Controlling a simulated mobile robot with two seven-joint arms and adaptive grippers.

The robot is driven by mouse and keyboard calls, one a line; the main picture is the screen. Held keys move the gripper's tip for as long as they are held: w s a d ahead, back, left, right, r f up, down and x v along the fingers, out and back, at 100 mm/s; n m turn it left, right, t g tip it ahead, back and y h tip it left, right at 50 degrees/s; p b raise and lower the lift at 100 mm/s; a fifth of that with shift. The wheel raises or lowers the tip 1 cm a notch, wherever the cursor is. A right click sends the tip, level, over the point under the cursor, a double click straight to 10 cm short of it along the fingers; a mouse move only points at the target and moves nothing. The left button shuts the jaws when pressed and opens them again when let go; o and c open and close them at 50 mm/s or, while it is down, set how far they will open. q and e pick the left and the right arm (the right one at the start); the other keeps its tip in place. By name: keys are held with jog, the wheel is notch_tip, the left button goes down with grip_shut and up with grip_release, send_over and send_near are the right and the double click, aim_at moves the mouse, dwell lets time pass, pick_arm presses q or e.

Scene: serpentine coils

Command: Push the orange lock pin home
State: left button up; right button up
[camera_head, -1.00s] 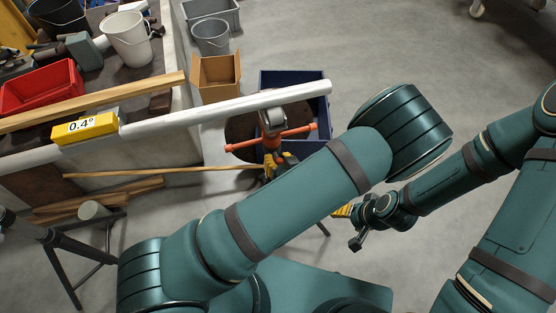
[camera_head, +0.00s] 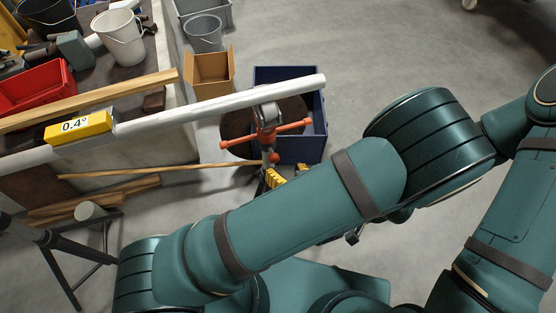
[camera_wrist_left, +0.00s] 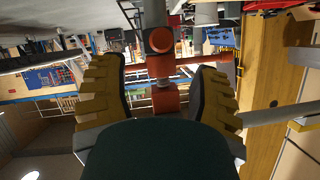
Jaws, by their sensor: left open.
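A pipe stand with an orange head and crossbar (camera_head: 283,130) holds up the long grey pipe (camera_head: 220,104). A round orange knob (camera_head: 274,157) shows just below the crossbar; I cannot tell for certain that it is the lock pin. My left gripper (camera_head: 274,178) has yellow fingers, close below the knob. In the left wrist view my left gripper (camera_wrist_left: 160,92) is open, with the orange crossbar (camera_wrist_left: 150,70) beyond the fingertips and a round orange end (camera_wrist_left: 160,41) facing me. Nothing is held. My right gripper's fingers are hidden behind my left arm.
A yellow level reading 0.4° (camera_head: 79,128) sits on the pipe. A blue crate (camera_head: 318,140) and a cardboard box (camera_head: 209,80) stand behind the stand. Wood strips (camera_head: 90,188) lie at left. Open floor (camera_head: 400,50) is at the upper right.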

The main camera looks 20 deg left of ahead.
pick_arm(q)
jog(key=v, duration=0.3)
jog(key=shift+s+d+r, duration=0.1)
jog(key=shift+s, duration=0.05)
dwell(0.5)
jog(key=s+a+f+m+g+h, duration=0.1)
jog(key=a+f+m+g+h, duration=0.2)
jog(key=f+g+h, duration=0.5)
jog(key=shift+a+f+g+h, duration=0.3)
jog(key=shift+a+f+h, duration=0.25)
jog(key=shift+h, duration=1.75)
jog(key=shift+s, duration=0.1)
dwell(0.4)
